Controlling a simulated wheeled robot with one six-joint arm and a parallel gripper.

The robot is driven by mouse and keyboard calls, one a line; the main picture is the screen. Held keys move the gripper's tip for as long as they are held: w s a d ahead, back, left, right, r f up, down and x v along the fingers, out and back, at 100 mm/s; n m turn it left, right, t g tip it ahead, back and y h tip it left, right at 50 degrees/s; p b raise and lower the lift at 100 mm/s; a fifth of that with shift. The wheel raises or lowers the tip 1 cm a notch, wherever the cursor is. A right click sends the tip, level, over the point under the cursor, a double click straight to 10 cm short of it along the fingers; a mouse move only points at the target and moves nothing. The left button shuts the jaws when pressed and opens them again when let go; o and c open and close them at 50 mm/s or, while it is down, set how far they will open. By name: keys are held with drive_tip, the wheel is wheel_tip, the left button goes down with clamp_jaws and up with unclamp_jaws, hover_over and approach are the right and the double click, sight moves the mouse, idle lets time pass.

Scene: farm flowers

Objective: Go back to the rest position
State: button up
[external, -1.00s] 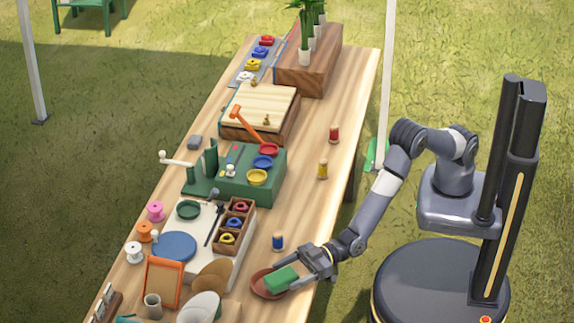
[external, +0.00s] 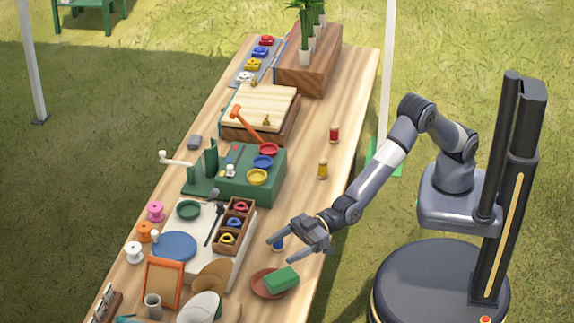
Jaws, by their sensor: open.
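My gripper (external: 281,249) is open and empty. It hangs above the near right part of the long wooden table, its fingers pointing left. Its jaw partly hides a blue spool (external: 277,244) behind it. A green block (external: 281,279) lies in a reddish-brown dish (external: 262,286) on the table, just below the gripper and apart from it. My arm reaches from the column at the right over the table's right edge.
A red spool (external: 334,134) and a yellow spool (external: 323,169) stand near the table's right edge. A compartment box (external: 235,221) and a green stand with small bowls (external: 230,181) are to the left. A white pole (external: 388,70) rises beyond the arm. Grass lies open at the right.

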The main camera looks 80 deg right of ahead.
drive_tip(key=r+g+p, duration=0.1)
drive_tip(key=r+n, duration=0.1)
drive_tip(key=r+g+y+p, duration=0.1)
drive_tip(key=shift+s+a+n+g+p, duration=0.25)
drive_tip(key=shift+a+n+g+p, duration=0.05)
drive_tip(key=shift+s+r+n+g+p, duration=0.1)
drive_tip(key=shift+r+n+g+p, duration=0.2)
drive_tip(key=shift+r+g+p, duration=0.25)
drive_tip(key=shift+d+r+g+p, duration=0.2)
drive_tip(key=shift+g+p, duration=0.25)
drive_tip(key=shift+p, duration=0.45)
idle(1.0)
